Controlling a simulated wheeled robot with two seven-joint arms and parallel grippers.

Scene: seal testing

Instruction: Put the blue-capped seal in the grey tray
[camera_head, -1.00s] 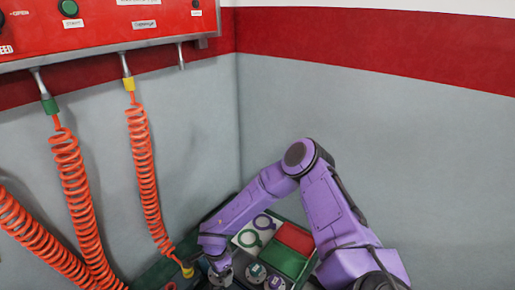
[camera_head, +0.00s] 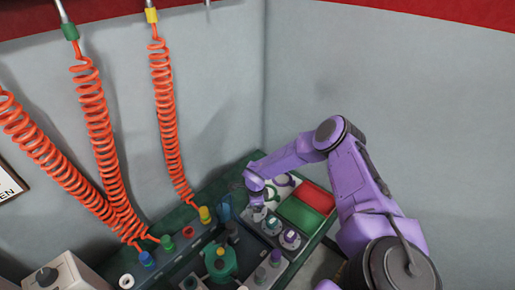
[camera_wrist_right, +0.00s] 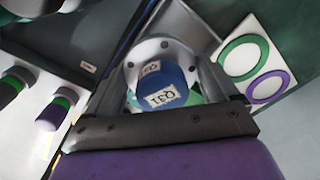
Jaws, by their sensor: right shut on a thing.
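My right gripper (camera_head: 257,205) is at the near left edge of the ring-marked plate in the head view. In the wrist view it is shut on the blue-capped seal (camera_wrist_right: 163,84), a round white flange with holes and a labelled blue cap. The jaws are on either side of it. The seal is mostly hidden by the gripper in the head view. A dark grey recessed surface with a small label (camera_wrist_right: 88,68) is at the upper left of the wrist view; I cannot tell whether it is the grey tray. My left gripper is not in view.
A white plate with green and purple rings (camera_wrist_right: 252,68) is beside the gripper. Red (camera_head: 317,196) and green (camera_head: 300,214) bins are to its right. Two round fittings (camera_head: 290,237) stand nearer. Orange coiled hoses (camera_head: 168,120) hang at left, above coloured connectors (camera_head: 206,214).

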